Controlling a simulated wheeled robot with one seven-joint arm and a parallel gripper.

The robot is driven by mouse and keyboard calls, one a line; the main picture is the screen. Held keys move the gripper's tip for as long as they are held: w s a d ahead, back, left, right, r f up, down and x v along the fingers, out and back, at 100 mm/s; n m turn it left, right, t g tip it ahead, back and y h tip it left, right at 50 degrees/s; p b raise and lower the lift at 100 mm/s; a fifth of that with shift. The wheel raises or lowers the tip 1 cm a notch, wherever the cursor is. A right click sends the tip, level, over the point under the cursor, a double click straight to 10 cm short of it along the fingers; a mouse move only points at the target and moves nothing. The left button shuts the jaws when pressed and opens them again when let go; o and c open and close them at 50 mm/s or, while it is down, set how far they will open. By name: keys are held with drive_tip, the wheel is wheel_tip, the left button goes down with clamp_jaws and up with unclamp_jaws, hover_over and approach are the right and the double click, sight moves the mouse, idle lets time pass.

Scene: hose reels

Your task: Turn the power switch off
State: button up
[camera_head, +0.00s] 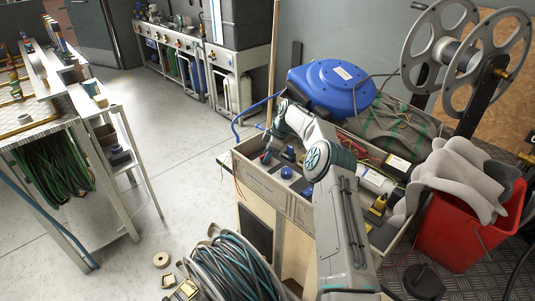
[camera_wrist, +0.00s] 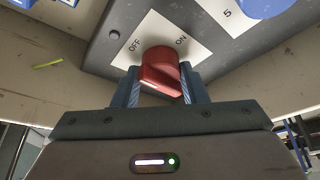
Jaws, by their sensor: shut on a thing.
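In the wrist view the power switch is a red rotary knob (camera_wrist: 160,72) on a dark grey panel (camera_wrist: 120,45). A white label plate (camera_wrist: 158,27) beside it reads OFF on the left and ON on the right. My gripper (camera_wrist: 160,90) has its two fingers on either side of the red knob and is shut on it. The knob's pointer direction is hard to tell. In the head view my arm reaches to the wooden crate-like bench (camera_head: 285,197), and my gripper (camera_head: 268,155) is at its far left end, where a bit of red shows by the fingers.
Blue knobs (camera_head: 287,172) sit on the same panel near my gripper. A large blue hose reel (camera_head: 330,88) stands behind my arm. A red bin (camera_head: 460,225) with grey cloth is at right. A coiled hose (camera_head: 225,270) lies in front. The floor at left centre is open.

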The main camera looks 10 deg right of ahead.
drive_tip(key=shift+n, duration=0.3)
drive_tip(key=o, duration=0.9)
drive_tip(key=shift+o, duration=0.2)
drive_tip(key=p+v, duration=0.1)
drive_tip(key=v, duration=1.2)
drive_tip(key=shift+r+p, duration=0.35)
drive_tip(key=shift+p, duration=0.05)
drive_tip(key=shift+d, duration=0.1)
